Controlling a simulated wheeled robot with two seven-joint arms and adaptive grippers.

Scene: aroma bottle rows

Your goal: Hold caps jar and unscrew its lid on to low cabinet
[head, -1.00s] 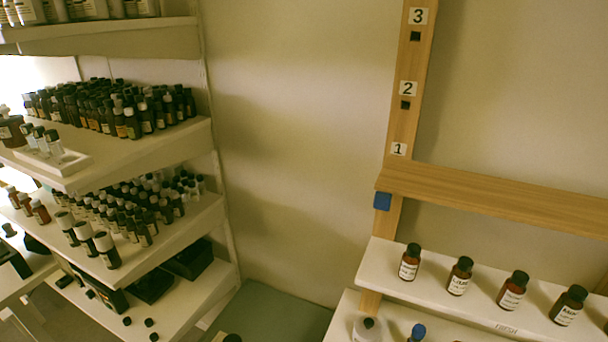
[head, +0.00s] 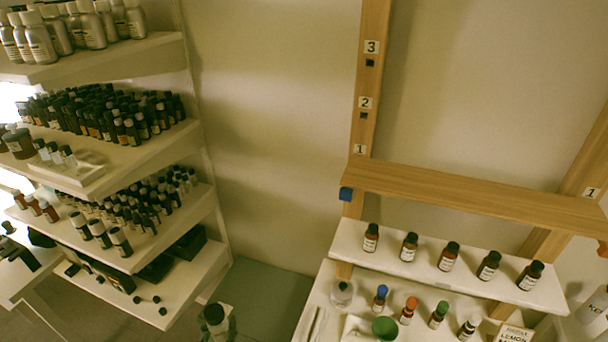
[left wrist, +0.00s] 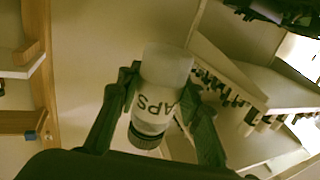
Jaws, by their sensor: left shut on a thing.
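The caps jar (left wrist: 158,95) is whitish, with dark letters reading "APS" on its side and a dark lid (left wrist: 145,137). My left gripper (left wrist: 157,100) is shut on the jar's body, one finger on each side. In the head view the jar's dark lid (head: 213,313) faces up at the bottom edge, with the left gripper (head: 219,328) around the jar below it, partly cut off. The lid is on the jar. The low cabinet has a flat grey-green top (head: 258,300), just right of the jar in the picture. My right gripper is not in view.
Tall shelves (head: 120,165) crowded with bottles stand at left. At right, a white step shelf (head: 440,268) holds a row of brown bottles, above more bottles with coloured caps and a green bowl (head: 385,328). The visible cabinet top is bare.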

